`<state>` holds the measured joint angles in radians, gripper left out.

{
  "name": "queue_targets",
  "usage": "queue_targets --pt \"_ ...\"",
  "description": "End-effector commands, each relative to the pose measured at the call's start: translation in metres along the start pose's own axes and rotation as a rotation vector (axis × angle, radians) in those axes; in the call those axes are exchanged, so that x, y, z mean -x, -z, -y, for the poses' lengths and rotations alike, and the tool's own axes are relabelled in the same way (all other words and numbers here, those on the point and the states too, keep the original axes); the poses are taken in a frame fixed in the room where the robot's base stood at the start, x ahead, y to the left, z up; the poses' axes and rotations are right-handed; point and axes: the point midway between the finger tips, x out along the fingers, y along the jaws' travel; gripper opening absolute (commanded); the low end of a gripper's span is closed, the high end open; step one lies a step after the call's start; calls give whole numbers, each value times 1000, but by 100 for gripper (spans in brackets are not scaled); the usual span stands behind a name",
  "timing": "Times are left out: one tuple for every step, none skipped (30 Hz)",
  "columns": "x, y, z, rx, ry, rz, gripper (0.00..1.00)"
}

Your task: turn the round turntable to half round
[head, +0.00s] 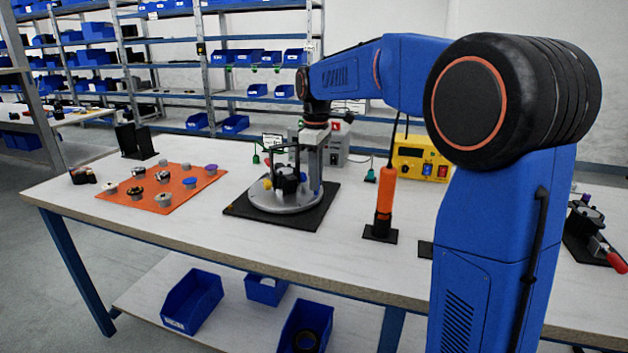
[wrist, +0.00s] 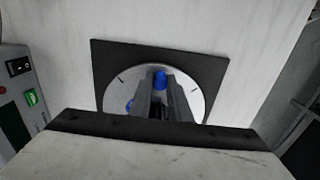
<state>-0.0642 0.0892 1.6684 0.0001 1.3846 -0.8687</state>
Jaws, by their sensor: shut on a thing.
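The round turntable (head: 285,203) is a pale grey disc on a black square base plate (head: 240,209) on the table. A second blue knob (wrist: 129,106) shows left of the fingers. In the head view a yellow knob (head: 268,184) and a black part (head: 288,180) stand on the disc. The fingers hide part of the disc's middle.
An orange mat (head: 165,205) with several small parts lies to the left. An orange cylindrical tool (head: 384,205) stands upright to the right, near a yellow control box (head: 421,158). A grey box (head: 335,146) stands behind. Bare tabletop lies in front of the turntable.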

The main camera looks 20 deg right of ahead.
Motion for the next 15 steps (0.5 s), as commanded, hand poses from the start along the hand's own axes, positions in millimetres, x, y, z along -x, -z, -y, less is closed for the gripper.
queue_targets --pt "0 0 -3 22 -1 -1 0" --pt "0 0 -4 36 -1 -1 0" --pt "0 0 -6 57 -1 0 0" --pt "0 0 -8 71 -1 0 0" --pt "0 0 -9 87 -1 0 0" --pt "0 0 -11 107 -1 0 0" --pt "0 1 -12 121 -1 -1 0" --pt "0 1 -14 137 -1 -1 0" --pt "1 1 -15 157 -1 -1 0" --pt "1 2 -17 172 -2 -1 0" --pt "1 2 -18 187 -2 -1 0" --pt "0 2 -20 207 -1 -1 0" --pt "0 3 -21 222 -1 -1 0" --pt "0 3 -23 237 -1 0 0" --pt "0 3 -24 258 -1 0 0"
